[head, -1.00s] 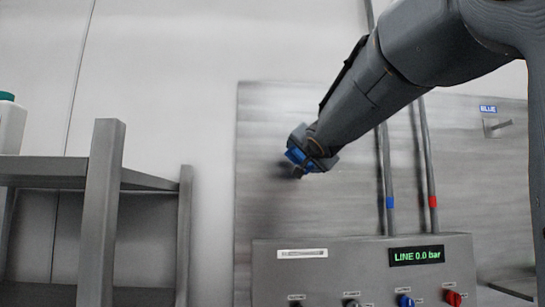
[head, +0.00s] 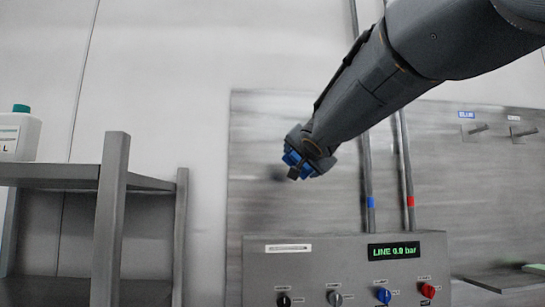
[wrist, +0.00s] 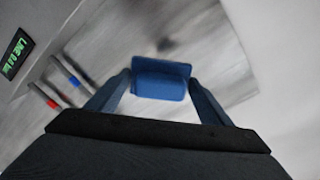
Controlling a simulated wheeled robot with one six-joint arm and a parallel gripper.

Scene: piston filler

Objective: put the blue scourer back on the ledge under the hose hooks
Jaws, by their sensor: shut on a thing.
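My gripper (wrist: 160,92) is shut on the blue scourer (wrist: 160,79), a small blue block between the two fingers in the wrist view. In the head view my gripper (head: 303,165) holds the scourer (head: 293,160) in the air in front of the metal back panel, above the control box. Two hose hooks (head: 478,129) (head: 522,132) stick out of the panel at the right, the left one under a blue label. The ledge (head: 500,281) is below them at the lower right, with a pale green item (head: 535,268) on it at the picture's edge.
The control box (head: 345,258) with a green pressure display and several knobs stands below my gripper. Two pipes (head: 367,185) (head: 408,185) with blue and red bands rise behind my arm. A metal rack (head: 112,220) with a white bottle (head: 18,135) stands at the left.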

